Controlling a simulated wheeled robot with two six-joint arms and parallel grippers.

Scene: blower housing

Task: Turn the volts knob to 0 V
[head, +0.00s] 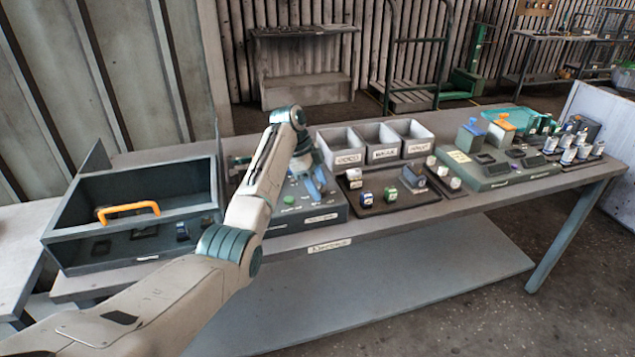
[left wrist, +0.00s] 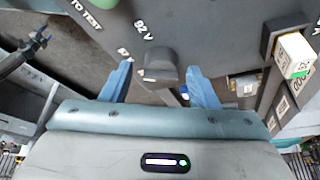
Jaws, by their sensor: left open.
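The volts knob (left wrist: 161,66) is a dark grey knob on a grey panel face (left wrist: 205,30) in the left wrist view. A white "92 V" mark is printed above it, and a smaller mark to its left is too blurred to read surely. My left gripper (left wrist: 160,72) is open, with one blue finger on each side of the knob and visible gaps between. In the head view my left gripper (head: 311,182) is over the grey test box (head: 325,214), and my arm hides part of the box and the knob. My right gripper is not in view.
A dark open bin with an orange handle (head: 128,208) stands left of the test box. Three pale open boxes (head: 381,136) stand behind, to the right. A dark tray with small blocks (head: 386,207) is close on the right.

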